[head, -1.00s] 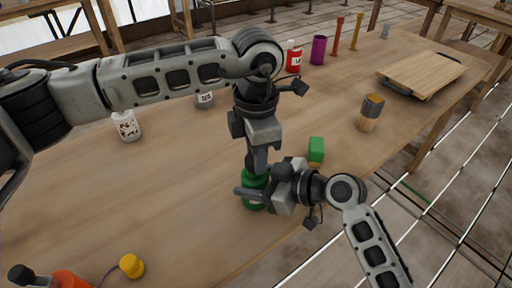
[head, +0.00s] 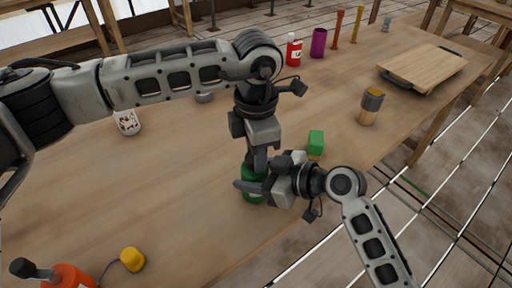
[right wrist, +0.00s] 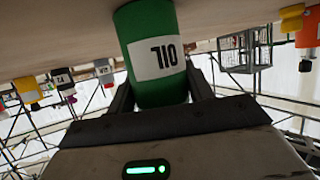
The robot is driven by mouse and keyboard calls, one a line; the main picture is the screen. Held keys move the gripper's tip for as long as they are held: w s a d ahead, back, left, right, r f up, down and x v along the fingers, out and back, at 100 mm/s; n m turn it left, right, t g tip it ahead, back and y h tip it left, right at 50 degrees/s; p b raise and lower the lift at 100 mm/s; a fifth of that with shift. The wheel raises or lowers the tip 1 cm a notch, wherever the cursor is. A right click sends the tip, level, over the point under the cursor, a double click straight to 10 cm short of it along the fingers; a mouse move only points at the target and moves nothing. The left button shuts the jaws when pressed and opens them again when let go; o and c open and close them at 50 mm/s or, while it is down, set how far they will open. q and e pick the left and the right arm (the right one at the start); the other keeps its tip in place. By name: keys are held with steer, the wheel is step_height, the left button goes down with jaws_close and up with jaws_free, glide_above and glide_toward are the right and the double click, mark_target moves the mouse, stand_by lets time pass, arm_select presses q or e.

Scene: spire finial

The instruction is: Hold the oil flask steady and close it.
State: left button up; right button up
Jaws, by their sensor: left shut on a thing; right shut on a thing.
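The green oil flask (head: 252,197) stands near the table's front edge. In the right wrist view the flask (right wrist: 160,85) shows its white label reading OIL, upside down in that picture. My right gripper (head: 257,184) is shut around the flask's body from the right, with one finger on each side. My left gripper (head: 258,163) points straight down over the flask's top and is shut there on what seems to be its cap. The cap and the flask's mouth are hidden by the grippers, so I cannot tell how the cap sits.
A wooden cup (head: 370,105) and a board (head: 425,68) are farther right. A red bottle (head: 294,50) and purple cup (head: 318,42) stand at the back. An orange object (head: 68,276) is at front left.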

arm_select(q)
steer(key=shift+f, duration=0.3)
steer(key=m, duration=0.8)
steer(key=shift+s, duration=0.1)
steer(key=m, duration=0.4)
steer(key=shift+m, duration=0.3)
steer(key=m, duration=0.4)
steer(key=o, duration=1)
steer(key=shift+c, duration=0.2)
